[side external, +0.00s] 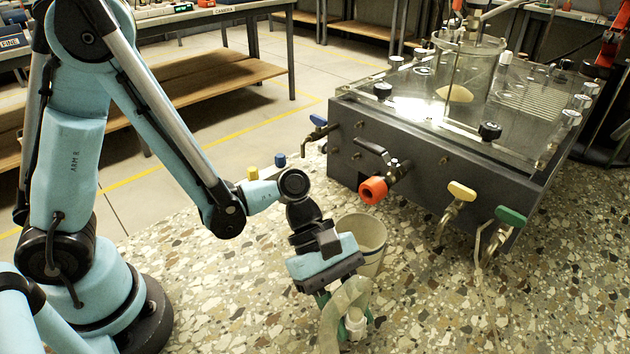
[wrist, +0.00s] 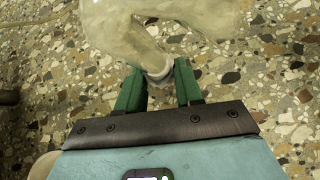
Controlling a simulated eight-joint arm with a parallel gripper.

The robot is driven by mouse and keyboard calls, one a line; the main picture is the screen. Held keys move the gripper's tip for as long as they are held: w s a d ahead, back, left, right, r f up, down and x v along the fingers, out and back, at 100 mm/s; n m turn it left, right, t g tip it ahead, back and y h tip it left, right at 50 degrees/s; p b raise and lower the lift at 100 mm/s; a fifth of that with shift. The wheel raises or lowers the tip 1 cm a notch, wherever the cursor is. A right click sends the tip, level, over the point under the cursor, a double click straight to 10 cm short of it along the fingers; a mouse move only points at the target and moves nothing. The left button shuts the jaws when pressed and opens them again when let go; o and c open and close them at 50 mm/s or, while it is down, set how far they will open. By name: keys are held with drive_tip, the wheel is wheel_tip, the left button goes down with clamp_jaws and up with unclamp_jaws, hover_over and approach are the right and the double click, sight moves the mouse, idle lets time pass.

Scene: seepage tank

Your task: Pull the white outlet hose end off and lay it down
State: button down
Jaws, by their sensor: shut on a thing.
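A pale, translucent white hose (side external: 343,310) is bunched at the lower middle of the side view, low over the speckled floor, apart from the tank. My gripper (side external: 332,296) points down with its green fingers closed on the hose. In the wrist view the hose (wrist: 140,35) loops across the top, and a narrower whitish part of it sits between the fingertips (wrist: 158,72). The tank's front outlet with the orange-red end (side external: 373,190) has no hose on it. I cannot tell whether the hose touches the floor.
A beige cup (side external: 362,238) stands just behind my gripper. The dark tank (side external: 425,165) with a glass cylinder (side external: 468,80) stands behind. The floor at front right is clear.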

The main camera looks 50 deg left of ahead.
drive_tip(key=c, duration=0.7)
unclamp_jaws()
drive_tip(key=shift+o, duration=0.2)
drive_tip(key=v, duration=1.2)
drive_tip(key=shift+a, duration=0.15)
drive_tip(key=w+a+r+m+t+y, duration=0.1)
drive_tip(key=a+r+m+t+y, duration=0.2)
drive_tip(key=a+m+t+y, duration=0.5)
drive_tip(key=a+m+y, duration=0.1)
drive_tip(key=a+m, duration=0.5)
drive_tip(key=m, duration=0.1)
drive_tip(key=shift+w+a+m, duration=0.3)
drive_tip(key=shift+w+a, duration=0.05)
drive_tip(key=shift+w, duration=0.05)
